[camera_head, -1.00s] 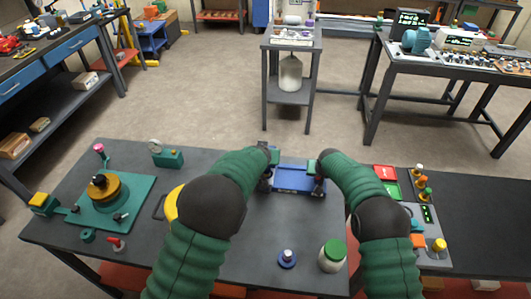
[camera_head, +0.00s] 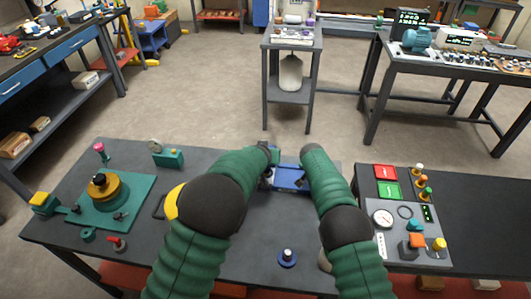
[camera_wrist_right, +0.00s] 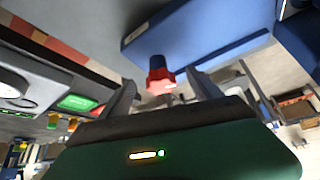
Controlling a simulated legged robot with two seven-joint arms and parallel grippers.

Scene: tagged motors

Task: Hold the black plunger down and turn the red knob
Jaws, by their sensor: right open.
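The blue fixture (camera_head: 291,177) lies at the far middle of the bench, partly covered by my arms. In the right wrist view it is a large blue block (camera_wrist_right: 195,35). The red knob (camera_wrist_right: 160,82), on a short dark stem, shows beside it. My right gripper (camera_wrist_right: 162,79) is open, its fingers on either side of the knob; contact is not clear. In the head view my right forearm hides this hand. My left gripper (camera_head: 268,172) is at the fixture's left end; its fingers are too small to read. I cannot make out the black plunger.
At left stands a green plate (camera_head: 125,213) with a round yellow-and-black part. At right are red and green tiles (camera_head: 387,181) and a gauge panel (camera_head: 384,218). The bench between my arms is mostly clear.

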